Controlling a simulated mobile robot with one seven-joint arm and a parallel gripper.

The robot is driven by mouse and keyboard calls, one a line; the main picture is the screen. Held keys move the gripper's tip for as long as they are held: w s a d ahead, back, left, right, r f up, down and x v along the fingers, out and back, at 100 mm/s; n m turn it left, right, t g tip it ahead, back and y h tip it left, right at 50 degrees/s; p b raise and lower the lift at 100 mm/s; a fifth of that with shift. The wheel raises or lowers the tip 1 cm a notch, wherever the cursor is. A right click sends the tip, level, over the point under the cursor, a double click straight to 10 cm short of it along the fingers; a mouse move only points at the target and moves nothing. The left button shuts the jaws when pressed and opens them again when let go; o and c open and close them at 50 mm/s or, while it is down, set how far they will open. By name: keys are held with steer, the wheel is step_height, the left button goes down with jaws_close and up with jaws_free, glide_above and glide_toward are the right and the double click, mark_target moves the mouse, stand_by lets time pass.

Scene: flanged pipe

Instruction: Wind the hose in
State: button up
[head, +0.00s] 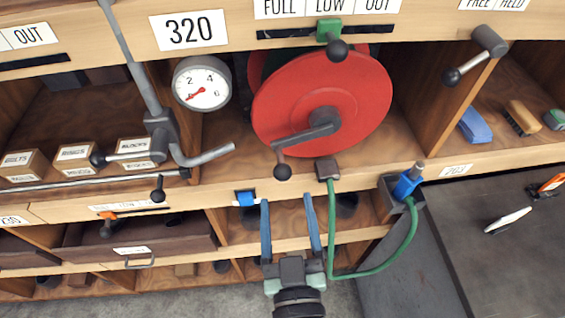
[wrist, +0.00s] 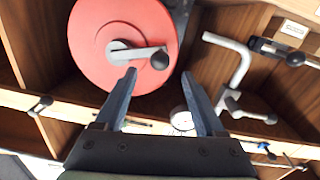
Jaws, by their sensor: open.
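A red hose reel (head: 340,95) sits in the middle bay under the 320 label. Its grey crank (head: 310,135) ends in a dark round knob (head: 282,172) that points down and left. The reel also shows in the wrist view (wrist: 95,70), with its crank knob (wrist: 160,60) just beyond the left finger. The green hose (head: 385,262) runs from a block below the reel, loops down and rises to a blue nozzle (head: 407,186) in a grey holder. My gripper (head: 290,205) is open and empty, below and in front of the reel, apart from the crank.
A pressure gauge (head: 201,84) and a bent grey pipe handle (head: 205,155) stand left of the reel. A green slider (head: 329,30) with a dark knob is above it. A lever (head: 478,55) projects at the right. Small boxes (head: 75,158) sit at the left.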

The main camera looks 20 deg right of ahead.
mark_target(283, 181)
steer(key=p+x, duration=0.3)
steer(key=x, duration=0.4)
steer(key=shift+w+d, duration=0.1)
steer(key=shift+w, duration=0.2)
jaws_close()
stand_by(1.2)
